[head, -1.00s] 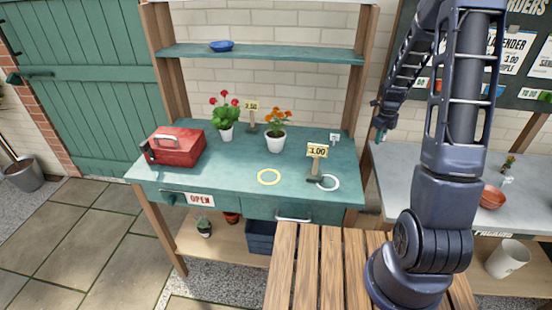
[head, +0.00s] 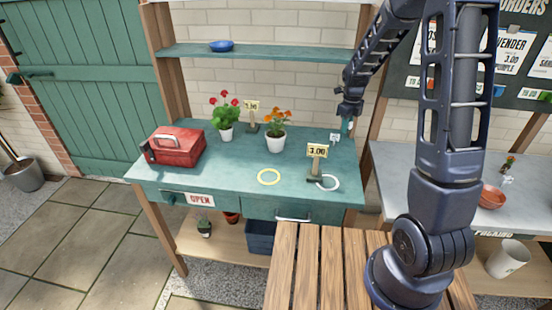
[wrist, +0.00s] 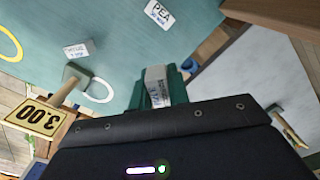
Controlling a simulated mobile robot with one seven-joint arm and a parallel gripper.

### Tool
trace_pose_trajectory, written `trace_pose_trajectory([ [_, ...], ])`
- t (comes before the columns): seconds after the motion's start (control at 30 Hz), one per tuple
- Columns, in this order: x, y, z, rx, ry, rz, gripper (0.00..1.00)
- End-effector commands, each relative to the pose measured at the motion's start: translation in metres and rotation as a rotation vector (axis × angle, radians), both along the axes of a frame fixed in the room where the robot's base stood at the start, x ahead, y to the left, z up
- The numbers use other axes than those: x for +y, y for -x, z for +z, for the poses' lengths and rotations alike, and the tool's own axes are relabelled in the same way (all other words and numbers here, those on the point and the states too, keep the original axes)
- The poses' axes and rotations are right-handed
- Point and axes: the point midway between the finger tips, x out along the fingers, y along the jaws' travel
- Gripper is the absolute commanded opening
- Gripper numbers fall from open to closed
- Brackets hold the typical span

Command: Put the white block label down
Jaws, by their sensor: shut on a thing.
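My gripper (head: 346,124) hangs above the right end of the green bench (head: 225,170). In the wrist view its teal fingers are shut on a small white block label (wrist: 155,86); its side lettering is too small to read. The held block is clear of the bench top. A white label reading PEA (wrist: 158,14) lies on the bench beyond the fingers; a small white label (head: 334,137) shows in the head view near the gripper. Another white label (wrist: 77,51) lies by the price sign's base in the wrist view.
A 3.00 price sign (head: 317,153) and a white ring (head: 329,183) stand left of and nearer than the gripper. An orange-flowered pot (head: 276,142), yellow ring (head: 269,177) and red toolbox (head: 174,147) are farther left. A grey table (head: 440,185) is at right.

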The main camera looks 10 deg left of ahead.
Motion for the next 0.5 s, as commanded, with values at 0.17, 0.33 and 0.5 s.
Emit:
trace_pose_trajectory([
  [0.17, 0.047, -0.015, 0.035, -0.005, 0.000, 0.250, 0.00],
  [0.33, 0.096, -0.024, 0.073, -0.005, -0.001, 0.501, 0.00],
  [0.5, 0.124, -0.026, 0.097, -0.003, 0.001, 0.649, 0.00],
])
